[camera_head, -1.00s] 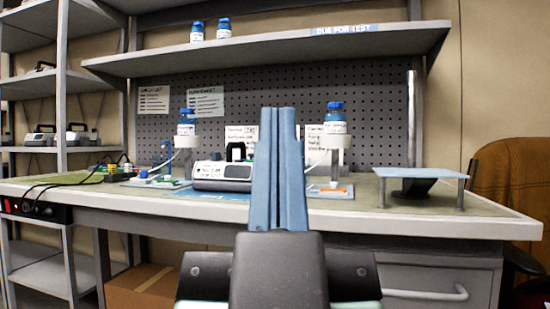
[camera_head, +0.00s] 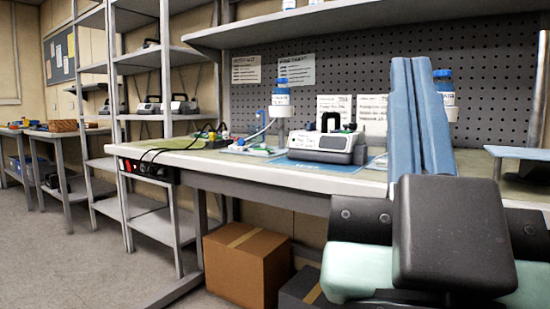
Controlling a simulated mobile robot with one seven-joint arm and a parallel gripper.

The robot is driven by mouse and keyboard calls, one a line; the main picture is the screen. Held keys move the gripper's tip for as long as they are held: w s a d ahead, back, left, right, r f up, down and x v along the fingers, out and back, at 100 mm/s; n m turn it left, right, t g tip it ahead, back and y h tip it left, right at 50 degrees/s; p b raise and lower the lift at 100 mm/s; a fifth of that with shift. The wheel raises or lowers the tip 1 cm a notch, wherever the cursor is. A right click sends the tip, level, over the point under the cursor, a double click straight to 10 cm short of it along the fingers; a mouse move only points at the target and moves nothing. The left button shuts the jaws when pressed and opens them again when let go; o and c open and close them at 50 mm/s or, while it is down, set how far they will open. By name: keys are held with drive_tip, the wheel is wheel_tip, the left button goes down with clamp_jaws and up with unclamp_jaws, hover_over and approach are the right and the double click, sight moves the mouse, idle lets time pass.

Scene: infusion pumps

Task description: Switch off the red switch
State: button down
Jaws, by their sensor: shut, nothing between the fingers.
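A black power strip (camera_head: 148,171) is fixed along the front edge of the workbench at its left end. Small red parts (camera_head: 156,169) show on its face; they are too small to tell which is the switch or which way it is set. Black cables run from the strip up over the bench top. My gripper (camera_head: 412,64) stands at the right of the view with its two blue fingers together, pointing up and empty. It is well to the right of the strip and apart from it, and it hides part of the bench's right side.
Grey shelving (camera_head: 165,150) stands at the left behind the strip. The floor (camera_head: 75,262) at front left is clear.

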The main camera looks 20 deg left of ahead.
wheel_tip(320, 180, up, 12)
drive_tip(key=p, duration=1)
drive_tip(key=shift+p, duration=0.35)
